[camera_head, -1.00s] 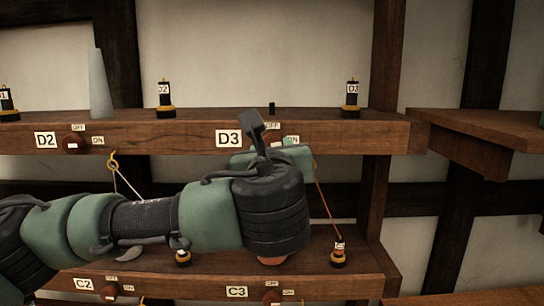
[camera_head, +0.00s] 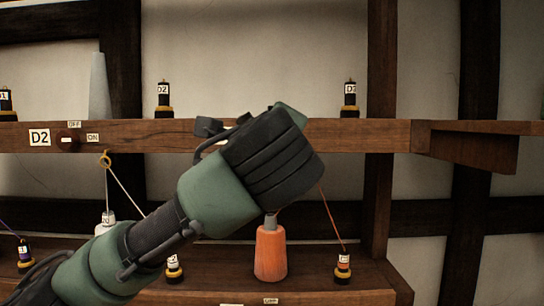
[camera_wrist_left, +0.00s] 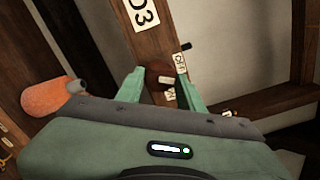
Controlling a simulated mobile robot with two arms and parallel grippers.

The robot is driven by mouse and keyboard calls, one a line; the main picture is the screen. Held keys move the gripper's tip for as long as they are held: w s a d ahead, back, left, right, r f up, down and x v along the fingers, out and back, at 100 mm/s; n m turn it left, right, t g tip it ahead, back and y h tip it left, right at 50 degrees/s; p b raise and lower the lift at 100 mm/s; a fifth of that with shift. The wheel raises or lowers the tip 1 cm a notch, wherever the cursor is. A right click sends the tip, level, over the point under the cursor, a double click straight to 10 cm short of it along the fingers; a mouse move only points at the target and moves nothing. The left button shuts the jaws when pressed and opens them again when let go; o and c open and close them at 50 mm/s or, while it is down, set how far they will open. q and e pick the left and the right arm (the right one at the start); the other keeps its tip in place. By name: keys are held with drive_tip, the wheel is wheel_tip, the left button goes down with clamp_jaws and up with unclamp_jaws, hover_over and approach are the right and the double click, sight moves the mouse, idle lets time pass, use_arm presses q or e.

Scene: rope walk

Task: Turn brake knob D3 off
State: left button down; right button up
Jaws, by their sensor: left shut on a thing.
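Brake knob D3 (camera_wrist_left: 157,74) is a dark red round knob on the front of a wooden beam, in the left wrist view. My left gripper (camera_wrist_left: 160,84) has its two green fingers on either side of it and is shut on it. The D3 sign (camera_wrist_left: 143,14) is above, and the OFF label (camera_wrist_left: 180,62) and a partly covered ON label (camera_wrist_left: 171,94) are beside the knob. I cannot tell which label its white mark points to. In the head view my left wrist hides the knob and the D3 sign. My right gripper is not in view.
An orange bobbin (camera_head: 270,254) stands on the lower shelf below my wrist and also shows in the wrist view (camera_wrist_left: 47,97). A grey cone (camera_head: 99,88) stands on the upper shelf.

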use_arm(q)
drive_tip(key=shift+f+n+b, duration=0.1)
drive_tip(key=shift+n+b, duration=1.55)
drive_tip(key=shift+n, duration=1.15)
drive_tip(key=c, duration=0.9)
unclamp_jaws()
drive_tip(key=shift+s, duration=0.1)
drive_tip(key=s+b, duration=0.3)
drive_tip(key=s, duration=0.4)
drive_tip(key=shift+s, duration=0.35)
